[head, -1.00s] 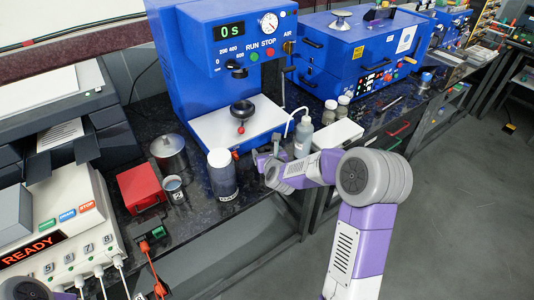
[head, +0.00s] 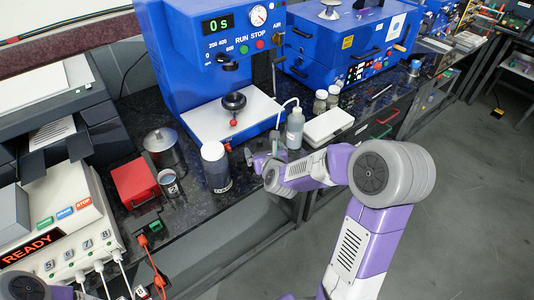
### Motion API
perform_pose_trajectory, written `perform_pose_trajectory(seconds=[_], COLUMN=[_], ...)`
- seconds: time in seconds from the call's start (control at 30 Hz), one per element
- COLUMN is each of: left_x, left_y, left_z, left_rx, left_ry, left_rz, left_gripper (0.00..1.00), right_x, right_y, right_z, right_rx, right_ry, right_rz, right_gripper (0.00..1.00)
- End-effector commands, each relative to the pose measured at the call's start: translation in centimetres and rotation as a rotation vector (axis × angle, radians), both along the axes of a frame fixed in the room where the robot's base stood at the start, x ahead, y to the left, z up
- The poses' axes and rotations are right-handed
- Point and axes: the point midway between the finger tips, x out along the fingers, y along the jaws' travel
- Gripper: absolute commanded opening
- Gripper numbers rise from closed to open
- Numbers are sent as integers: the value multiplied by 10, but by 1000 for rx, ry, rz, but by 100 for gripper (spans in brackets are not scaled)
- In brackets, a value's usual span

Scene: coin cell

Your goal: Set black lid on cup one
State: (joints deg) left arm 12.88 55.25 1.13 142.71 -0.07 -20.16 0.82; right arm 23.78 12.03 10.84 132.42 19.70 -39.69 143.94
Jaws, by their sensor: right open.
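A small grey metal cup (head: 169,184) with a label stands upright on the dark counter beside a red box; I cannot read its label, so I cannot tell if it is cup one. I cannot pick out a black lid for certain. My right gripper (head: 259,158) is open, right of a dark jar with a white top (head: 215,167) and left of the wash bottle. It is small in view and I see nothing held in it. A piece of my left arm shows at the bottom left corner; its gripper is out of view.
A larger metal canister (head: 163,152) stands behind the cup, with the red box (head: 135,184) on its left. The blue press (head: 205,60) stands behind. A wash bottle (head: 295,130) and white box (head: 328,127) are to the right. Orange leads (head: 143,241) lie in front.

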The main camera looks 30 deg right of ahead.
Motion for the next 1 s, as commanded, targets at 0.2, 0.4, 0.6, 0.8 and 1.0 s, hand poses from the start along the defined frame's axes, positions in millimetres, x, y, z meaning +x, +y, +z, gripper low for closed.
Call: perform_pose_trajectory(seconds=[0.2, 0.4, 0.6, 0.8, 1.0], left_x=[0, 0, 0, 0, 0], left_y=[0, 0, 0, 0, 0], left_z=[4, 5, 5, 5, 5], left_rx=[0, 0, 0, 0, 0], left_ry=[0, 0, 0, 0, 0], left_rz=[0, 0, 0, 0, 0], left_gripper=[43, 43, 43, 43, 43], right_x=[-29, -38, -39, -39, -39], right_y=[10, 13, 13, 13, 13], right_z=[15, 18, 18, 18, 18], right_rx=[0, 0, 0, 0, 0], right_ry=[0, 0, 0, 0, 0], right_rz=[0, 0, 0, 0, 0], right_gripper=[100, 100, 100, 100, 100])
